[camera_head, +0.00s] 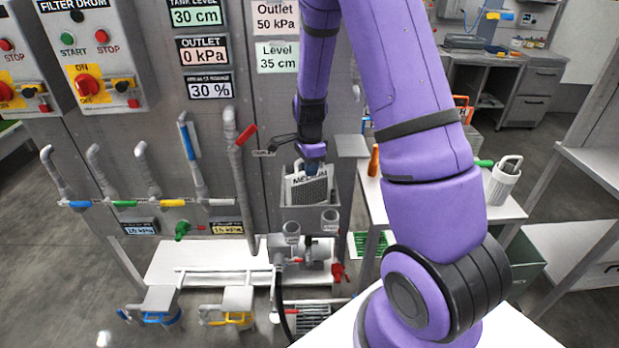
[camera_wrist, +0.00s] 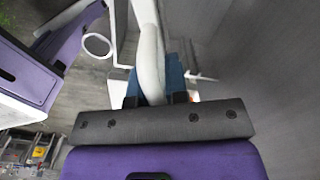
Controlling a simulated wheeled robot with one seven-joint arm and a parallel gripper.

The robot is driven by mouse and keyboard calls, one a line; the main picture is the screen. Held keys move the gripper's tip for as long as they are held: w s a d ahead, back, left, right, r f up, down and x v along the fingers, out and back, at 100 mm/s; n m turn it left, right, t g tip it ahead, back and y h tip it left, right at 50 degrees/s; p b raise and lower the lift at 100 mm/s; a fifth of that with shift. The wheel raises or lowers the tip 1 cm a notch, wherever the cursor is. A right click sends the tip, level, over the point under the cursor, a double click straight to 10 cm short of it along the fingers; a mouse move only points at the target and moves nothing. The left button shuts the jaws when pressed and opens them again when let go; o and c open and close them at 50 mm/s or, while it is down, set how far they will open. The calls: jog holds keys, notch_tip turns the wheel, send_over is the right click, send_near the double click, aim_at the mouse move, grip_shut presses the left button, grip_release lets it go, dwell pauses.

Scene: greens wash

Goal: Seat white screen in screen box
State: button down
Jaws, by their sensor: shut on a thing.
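The white screen (camera_head: 296,192), with a grey mesh face and a "MEDIUM" label, stands nearly upright and slightly tilted in the head view. Its lower edge is at the mouth of the grey screen box (camera_head: 305,222) on the panel front. I cannot tell how deep it sits in the box. My gripper (camera_head: 314,168) is above it, pointing down, shut on its top part. In the wrist view, the blue fingers (camera_wrist: 174,78) are around a white curved piece (camera_wrist: 148,45), which appears to be the screen's handle. The contact is partly hidden.
A grey panel with pipes and valves stands left of the box. White pipe fittings and a red valve (camera_head: 339,272) are below it.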

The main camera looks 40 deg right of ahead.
aim_at(310, 178)
jog(key=shift+f, duration=2.05)
jog(key=c, duration=1.1)
grip_release()
